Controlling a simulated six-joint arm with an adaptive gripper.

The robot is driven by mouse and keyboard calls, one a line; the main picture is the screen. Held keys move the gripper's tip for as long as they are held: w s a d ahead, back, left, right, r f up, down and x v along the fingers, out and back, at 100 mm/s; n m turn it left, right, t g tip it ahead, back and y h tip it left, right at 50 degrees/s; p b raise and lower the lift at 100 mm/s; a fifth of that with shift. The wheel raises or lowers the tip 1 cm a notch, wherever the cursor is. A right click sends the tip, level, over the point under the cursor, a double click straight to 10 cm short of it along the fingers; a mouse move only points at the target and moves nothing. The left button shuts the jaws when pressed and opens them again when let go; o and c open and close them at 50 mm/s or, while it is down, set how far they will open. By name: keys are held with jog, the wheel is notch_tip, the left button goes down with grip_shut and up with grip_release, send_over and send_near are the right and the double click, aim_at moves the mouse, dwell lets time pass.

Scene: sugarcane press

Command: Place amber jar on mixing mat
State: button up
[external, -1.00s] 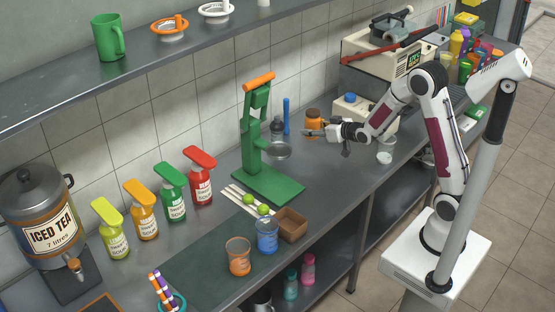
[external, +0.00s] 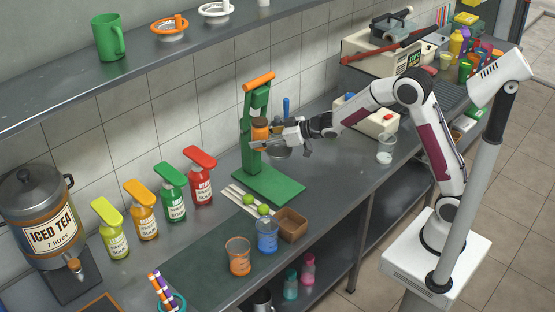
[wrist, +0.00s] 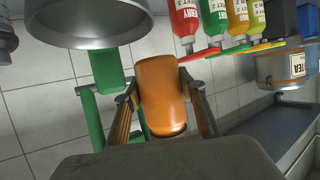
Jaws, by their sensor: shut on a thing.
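The amber jar (external: 260,131), with a dark lid, is held up off the counter in front of the green press in the external view. My gripper (external: 265,143) is shut on it. In the wrist view the amber jar (wrist: 161,92) sits between the two fingers and looks plain orange. The mixing mat appears to be the dark green mat (external: 200,265) on the front part of the counter, lower left of my gripper and apart from the jar.
The green press (external: 262,182) with its orange handle stands close by the jar. An orange cup (external: 238,257) and a blue cup (external: 267,236) stand at the mat, beside a brown box (external: 291,226). Several spray-topped bottles (external: 173,195) line the wall. The mat's left part is clear.

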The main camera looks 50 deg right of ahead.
jog(key=a+n+g+y, duration=0.2)
jog(key=a+n+y, duration=0.1)
jog(key=a, duration=0.8)
jog(key=n+g+y, duration=0.4)
jog(key=n+g, duration=0.5)
send_over(212, 249)
notch_tip(212, 249, down, 12)
jog(key=shift+f, duration=3.1)
jog(key=shift+f, duration=0.1)
jog(key=shift+f, duration=1.75)
jog(key=shift+f, duration=0.15)
